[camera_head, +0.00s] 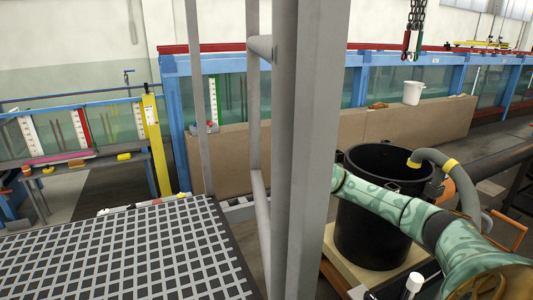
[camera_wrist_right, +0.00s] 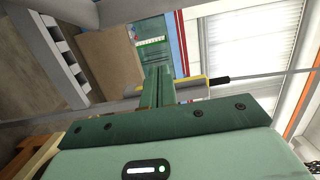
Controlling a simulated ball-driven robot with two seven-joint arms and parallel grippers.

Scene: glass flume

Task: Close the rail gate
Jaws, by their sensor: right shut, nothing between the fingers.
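A grey tubular rail frame (camera_head: 252,100), which looks like the rail gate, stands in the middle of the head view, seen nearly edge-on. Its short cross bars run to a thick grey post (camera_head: 310,150) close in front of me. I cannot tell which post carries the hinge or where the latch is. My right arm comes in from the lower right, and its far end is hidden behind the thick post. In the right wrist view my right gripper (camera_wrist_right: 160,84) has its green fingers together and empty. My left gripper is not in view.
A grated platform (camera_head: 130,250) lies at the lower left. A black bin (camera_head: 365,235) with a grey hose (camera_head: 455,170) stands beside my right arm. The glass flume with blue frames (camera_head: 365,85) runs behind. A chain hook (camera_head: 412,30) hangs at upper right.

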